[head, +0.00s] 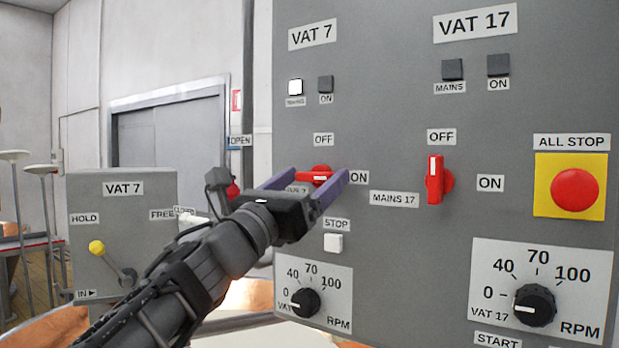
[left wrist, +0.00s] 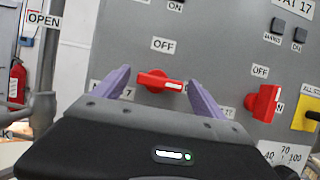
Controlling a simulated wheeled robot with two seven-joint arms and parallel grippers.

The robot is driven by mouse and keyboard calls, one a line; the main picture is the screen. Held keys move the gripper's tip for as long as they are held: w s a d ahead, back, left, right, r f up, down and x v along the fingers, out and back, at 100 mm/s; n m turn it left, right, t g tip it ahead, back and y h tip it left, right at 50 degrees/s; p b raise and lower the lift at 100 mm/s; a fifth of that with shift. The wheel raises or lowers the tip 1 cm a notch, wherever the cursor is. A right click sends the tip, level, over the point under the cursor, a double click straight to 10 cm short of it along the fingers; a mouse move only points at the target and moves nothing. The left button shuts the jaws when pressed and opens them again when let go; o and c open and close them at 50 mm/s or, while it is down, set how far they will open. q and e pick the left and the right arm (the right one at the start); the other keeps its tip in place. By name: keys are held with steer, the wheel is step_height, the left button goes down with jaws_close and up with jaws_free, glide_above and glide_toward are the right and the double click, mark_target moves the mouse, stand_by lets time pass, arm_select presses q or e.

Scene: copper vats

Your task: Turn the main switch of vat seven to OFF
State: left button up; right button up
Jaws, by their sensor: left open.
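The red main switch of vat seven (head: 321,169) is on the grey panel, with its handle lying level toward ON. It also shows in the left wrist view (left wrist: 155,80), where the white mark is at its right end. The OFF label (head: 323,140) is above it and the ON label (head: 359,177) to its right. My left gripper (head: 324,173) is open, its purple fingers on either side of the handle. In the left wrist view (left wrist: 157,77) gaps show between fingers and handle; I cannot tell any contact. The right gripper is not in view.
The red vat 17 switch (head: 435,180) stands upright toward OFF, to the right. A red ALL STOP button (head: 575,189) is farther right. A white STOP button (head: 333,243) and an RPM knob (head: 305,302) are below. The vat 7 MAINS lamp (head: 295,87) is white.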

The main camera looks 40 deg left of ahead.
arm_select(q)
steer(key=shift+c, duration=0.5)
steer(key=c, duration=1.3)
steer(key=shift+o, duration=0.2)
